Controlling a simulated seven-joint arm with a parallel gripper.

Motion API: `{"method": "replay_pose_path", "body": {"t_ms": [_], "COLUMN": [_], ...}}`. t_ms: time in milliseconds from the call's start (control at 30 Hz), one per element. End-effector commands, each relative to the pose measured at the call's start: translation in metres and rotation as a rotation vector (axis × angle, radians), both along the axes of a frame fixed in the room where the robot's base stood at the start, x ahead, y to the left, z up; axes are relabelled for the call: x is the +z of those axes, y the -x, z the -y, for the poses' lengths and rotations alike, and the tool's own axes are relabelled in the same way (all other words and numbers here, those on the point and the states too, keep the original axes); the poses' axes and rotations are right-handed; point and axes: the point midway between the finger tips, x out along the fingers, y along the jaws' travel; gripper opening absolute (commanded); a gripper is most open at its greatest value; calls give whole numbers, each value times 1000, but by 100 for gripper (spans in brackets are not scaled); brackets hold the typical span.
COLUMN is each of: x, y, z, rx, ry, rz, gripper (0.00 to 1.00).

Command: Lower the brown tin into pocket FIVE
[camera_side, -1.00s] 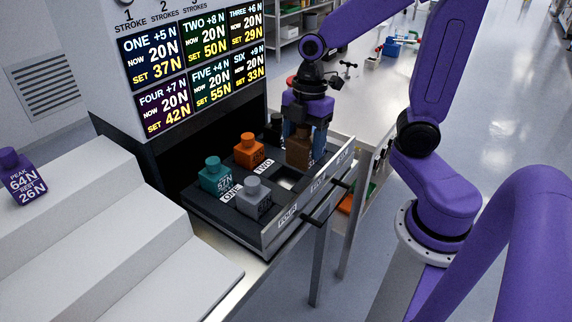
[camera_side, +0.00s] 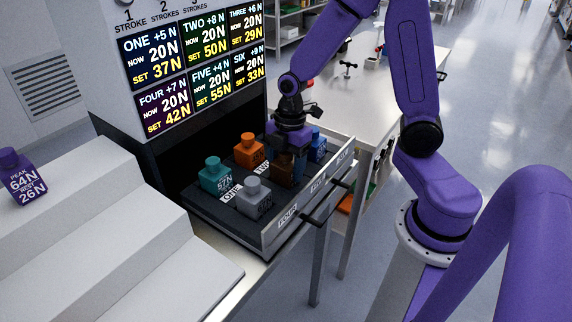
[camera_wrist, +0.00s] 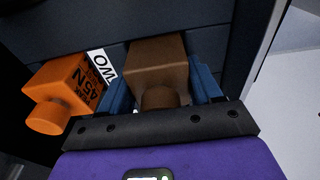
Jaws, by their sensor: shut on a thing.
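My gripper (camera_side: 286,160) is shut on the brown tin (camera_side: 282,175), with one blue finger on each side of it. The tin is upright over the place of pocket FIVE in the front row of the drawer (camera_side: 272,236), between the grey tin and the blue tin. Its lower end is low, and I cannot tell whether it is inside the pocket. The wrist view shows the brown tin (camera_wrist: 158,65) between the fingers of my gripper (camera_wrist: 162,80). The pocket opening and FIVE's label are hidden or unreadable.
Close neighbours are the grey tin (camera_side: 253,197), the orange tin (camera_side: 248,151) and the blue tin (camera_side: 318,148). A teal tin (camera_side: 214,176) stands at the back left. The drawer's front has bar handles. A purple tin (camera_side: 22,178) sits on the white steps.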

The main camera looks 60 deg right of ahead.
Motion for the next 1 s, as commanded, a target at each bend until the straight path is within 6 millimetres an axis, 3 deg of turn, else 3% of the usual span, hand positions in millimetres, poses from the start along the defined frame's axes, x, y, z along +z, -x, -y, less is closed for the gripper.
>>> {"method": "replay_pose_path", "body": {"t_ms": [367,400,467,500,833,1000], "x": [-3,-4,-4,-4,-1,14], "y": [0,0,0,0,0,-1], "z": [0,0,0,0,0,1], "rx": [0,0,0,0,1,2], "ry": [-1,0,0,0,-1,-2], "rz": [0,-1,-1,-1,2,4], "gripper": [19,67,87,90,90,90]}}
